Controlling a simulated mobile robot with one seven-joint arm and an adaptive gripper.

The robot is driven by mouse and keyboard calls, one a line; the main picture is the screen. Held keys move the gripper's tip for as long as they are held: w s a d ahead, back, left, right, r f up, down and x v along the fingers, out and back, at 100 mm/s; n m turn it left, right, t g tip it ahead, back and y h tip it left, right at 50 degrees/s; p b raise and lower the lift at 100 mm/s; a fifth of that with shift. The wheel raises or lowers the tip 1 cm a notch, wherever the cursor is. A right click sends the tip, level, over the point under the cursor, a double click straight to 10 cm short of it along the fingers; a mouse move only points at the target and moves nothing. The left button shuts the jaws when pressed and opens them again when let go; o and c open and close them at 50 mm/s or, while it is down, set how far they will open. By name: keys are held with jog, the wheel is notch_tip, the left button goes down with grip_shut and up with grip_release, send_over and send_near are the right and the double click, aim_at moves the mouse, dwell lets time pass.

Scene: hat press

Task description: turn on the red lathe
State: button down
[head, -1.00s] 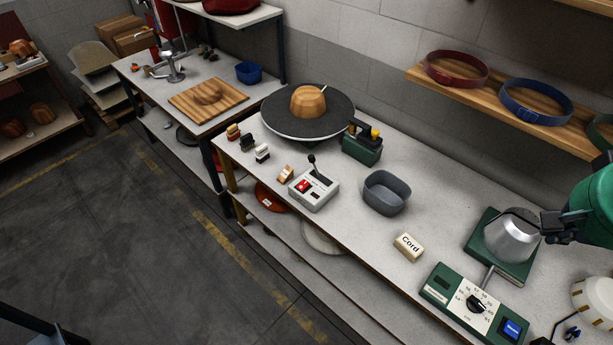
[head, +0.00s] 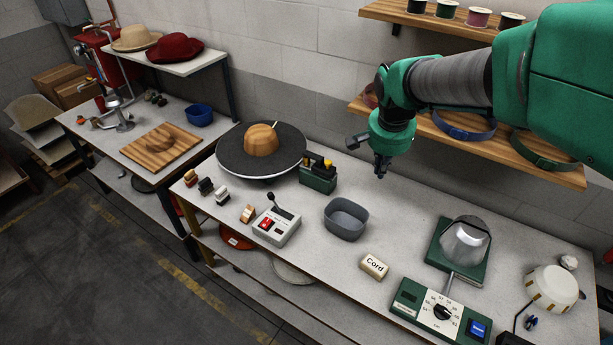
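A red machine (head: 113,68) stands at the far left back, partly hidden by a shelf. I cannot tell for certain which of these is the red lathe. My gripper (head: 381,172) hangs above the rear of the bench, right of the turntable and apart from everything. Its fingers are too small and dark to tell if they are open.
A grey bin (head: 346,218), a green tool holder (head: 318,178) and a "Cord" box (head: 374,266) stand on the bench. A green-based device with a dial (head: 442,313) and silver form (head: 465,242) is at right. A belt shelf (head: 540,165) is close behind my arm.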

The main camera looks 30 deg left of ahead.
jog(key=a+f+p, duration=0.2)
jog(key=a+f, duration=0.3)
jog(key=a, duration=0.7)
jog(key=p, duration=0.4)
send_over(270, 220)
jog(key=s, duration=0.3)
notch_tip(270, 220, down, 18)
jog(key=shift+s+r+g+h, duration=0.1)
jog(key=shift+g+h, duration=0.3)
jog(key=shift+d, duration=0.1)
jog(key=shift+w+f+p, duration=0.4)
jog(key=shift+f+p, duration=0.05)
jog(key=shift+f, duration=1.85)
jog(key=shift+w+f+p, duration=0.45)
jog(key=shift+f, duration=1.8)
jog(key=shift+w+f+p, duration=0.4)
jog(key=shift+f+p, duration=0.05)
jog(key=shift+f, duration=1.85)
jog(key=shift+w+f, duration=0.1)
jog(key=shift+f, duration=0.05)
